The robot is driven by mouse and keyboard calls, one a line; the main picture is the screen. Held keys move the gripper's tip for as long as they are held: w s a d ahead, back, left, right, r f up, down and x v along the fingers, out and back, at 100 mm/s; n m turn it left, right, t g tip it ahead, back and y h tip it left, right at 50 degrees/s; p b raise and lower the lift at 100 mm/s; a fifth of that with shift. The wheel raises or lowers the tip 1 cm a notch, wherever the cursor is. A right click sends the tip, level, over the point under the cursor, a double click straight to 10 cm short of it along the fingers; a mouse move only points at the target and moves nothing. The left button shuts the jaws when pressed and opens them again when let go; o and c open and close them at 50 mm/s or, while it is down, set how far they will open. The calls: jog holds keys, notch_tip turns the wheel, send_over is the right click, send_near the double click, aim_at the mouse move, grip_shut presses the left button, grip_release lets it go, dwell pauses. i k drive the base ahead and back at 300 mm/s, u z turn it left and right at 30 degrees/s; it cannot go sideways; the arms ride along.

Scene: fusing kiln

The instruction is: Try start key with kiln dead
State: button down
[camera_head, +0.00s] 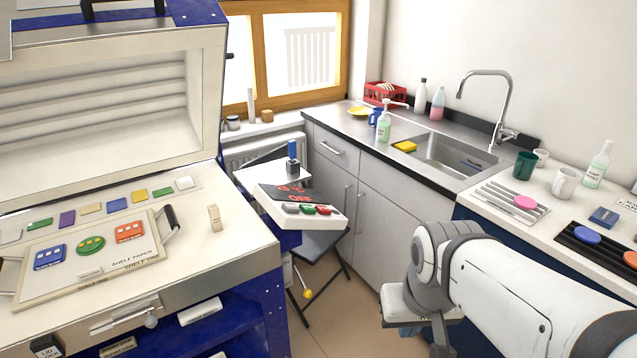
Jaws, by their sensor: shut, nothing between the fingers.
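The kiln controller (300,205) is a tilted white box right of the kiln. Its dark display (290,194) shows red characters, the lower ones looking like "OFF". A row of small keys sits below it, with a green key (307,209) near the middle and a red key (324,211) to its right; none is readable as start. The kiln (255,245) stands at the left with its lid raised. A dark block with a blue handle (292,150) stands behind the controller. My white arm reaches in from the right; my gripper's fingers do not show.
A shelf-paper board (150,255) with coloured glass pieces lies on the kiln. A folding stand (325,245) is below the controller. The counter (355,130) with sink runs along the right; a drying rack (510,200) sits on it. Floor shows between stand and arm.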

aim_at(305, 208)
jog(key=i, duration=1)
jog(key=z, duration=0.05)
